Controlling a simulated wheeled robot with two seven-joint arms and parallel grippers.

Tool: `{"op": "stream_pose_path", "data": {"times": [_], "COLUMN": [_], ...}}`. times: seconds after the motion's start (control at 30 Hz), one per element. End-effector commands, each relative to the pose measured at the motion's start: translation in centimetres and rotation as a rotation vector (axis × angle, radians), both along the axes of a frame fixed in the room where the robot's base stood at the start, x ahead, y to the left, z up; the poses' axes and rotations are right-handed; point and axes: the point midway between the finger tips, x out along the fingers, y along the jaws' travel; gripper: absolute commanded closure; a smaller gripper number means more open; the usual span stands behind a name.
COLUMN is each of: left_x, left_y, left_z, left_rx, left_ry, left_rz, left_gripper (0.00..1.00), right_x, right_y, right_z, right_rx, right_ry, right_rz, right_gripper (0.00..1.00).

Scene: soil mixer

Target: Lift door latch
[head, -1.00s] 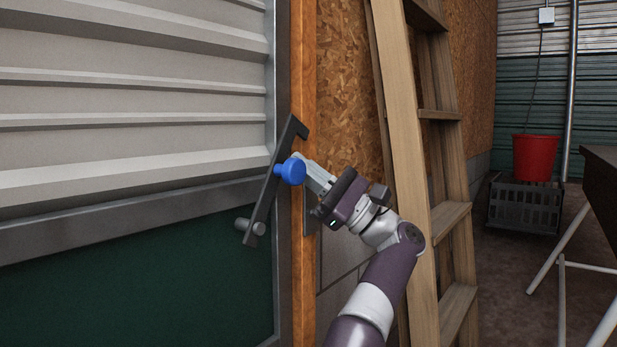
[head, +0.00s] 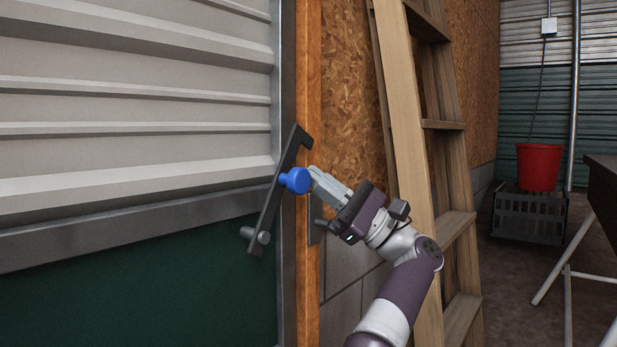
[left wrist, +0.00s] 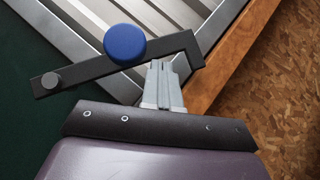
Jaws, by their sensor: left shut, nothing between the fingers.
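The door latch (head: 270,212) is a dark flat bar on the door's right edge. It is tilted up to the right from its round pivot (head: 258,240), with a hooked upper end. A round blue knob (head: 295,181) sticks out from the bar. My left gripper (head: 313,172) is shut and empty, just right of the knob, in front of the wooden post. In the left wrist view the blue knob (left wrist: 125,43) and the bar (left wrist: 85,75) lie just beyond the shut fingertips (left wrist: 160,64). I cannot tell whether the fingertips touch the latch. My right gripper is not in view.
The door (head: 130,150) has pale ribbed metal above and a dark green panel below. A wooden ladder (head: 405,110) leans close behind my left arm. A red bucket (head: 539,166) on a dark crate (head: 529,214) and a table (head: 602,180) stand at the right.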

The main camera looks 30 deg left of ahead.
Motion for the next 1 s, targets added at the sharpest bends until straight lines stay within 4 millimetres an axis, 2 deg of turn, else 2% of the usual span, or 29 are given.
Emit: {"op": "stream_pose_path", "data": {"times": [0.2,0.4,0.63,1.0], "left_x": [1.9,3.1,3.4,3.5], "left_y": [-3.8,-6.4,-7.3,-7.3], "left_z": [-3.5,-5.6,-6.8,-6.8], "left_rx": [-0.002,-0.004,-0.005,-0.006], "left_ry": [0.012,0.015,0.015,0.016], "left_rz": [-0.003,-0.004,-0.002,-0.002], "left_gripper": [1.00,1.00,1.00,1.00], "right_x": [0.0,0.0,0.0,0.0], "right_y": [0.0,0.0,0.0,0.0], "right_z": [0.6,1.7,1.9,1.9], "right_rx": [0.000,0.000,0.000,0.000], "right_ry": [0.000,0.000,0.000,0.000], "right_rz": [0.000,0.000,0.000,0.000], "right_gripper": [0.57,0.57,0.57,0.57]}}
